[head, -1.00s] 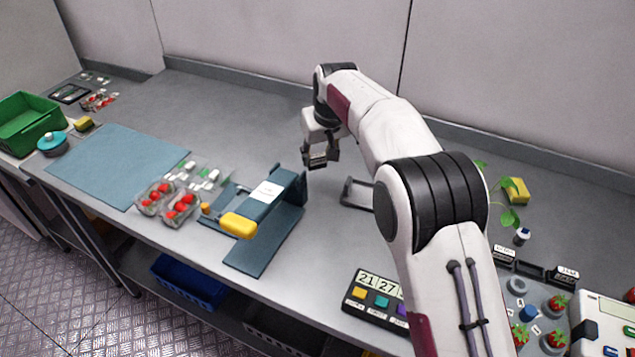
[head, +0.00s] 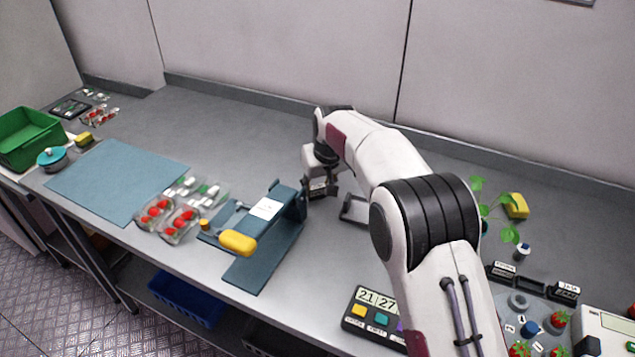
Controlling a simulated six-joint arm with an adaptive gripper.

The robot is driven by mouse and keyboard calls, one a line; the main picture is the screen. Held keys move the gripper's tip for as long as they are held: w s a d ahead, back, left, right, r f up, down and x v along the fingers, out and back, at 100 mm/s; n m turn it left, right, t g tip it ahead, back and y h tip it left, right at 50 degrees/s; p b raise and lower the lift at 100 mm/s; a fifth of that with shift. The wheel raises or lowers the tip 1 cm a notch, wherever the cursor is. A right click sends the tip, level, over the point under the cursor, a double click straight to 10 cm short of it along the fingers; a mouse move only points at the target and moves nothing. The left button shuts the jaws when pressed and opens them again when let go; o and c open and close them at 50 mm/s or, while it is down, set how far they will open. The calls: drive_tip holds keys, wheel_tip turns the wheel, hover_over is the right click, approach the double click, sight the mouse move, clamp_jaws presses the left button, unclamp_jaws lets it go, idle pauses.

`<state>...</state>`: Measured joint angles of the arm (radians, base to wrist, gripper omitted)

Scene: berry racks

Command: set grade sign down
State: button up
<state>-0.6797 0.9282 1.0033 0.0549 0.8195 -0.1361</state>
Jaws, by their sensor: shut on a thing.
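My gripper (head: 319,188) is low over the middle of the steel table, just right of the upright end of the blue-grey stand. It is shut on a small dark piece with a pale face, which I take to be the grade sign (head: 317,184). The fingers hide much of the sign, and I cannot tell whether it touches the table. Two similar black signs with white labels, one (head: 503,269) left of the other (head: 566,291), stand at the right by the berry rack.
The blue-grey stand (head: 263,262) with a yellow handle (head: 238,243) is left of my gripper. A dark open frame (head: 354,210) lies close on the right. Berry punnets (head: 179,224) and a blue mat (head: 112,178) are farther left. The table behind is clear.

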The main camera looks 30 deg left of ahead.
drive_tip(key=shift+f, duration=0.15)
drive_tip(key=o, duration=0.9)
drive_tip(key=shift+r, duration=0.2)
drive_tip(key=shift+v, duration=5.95)
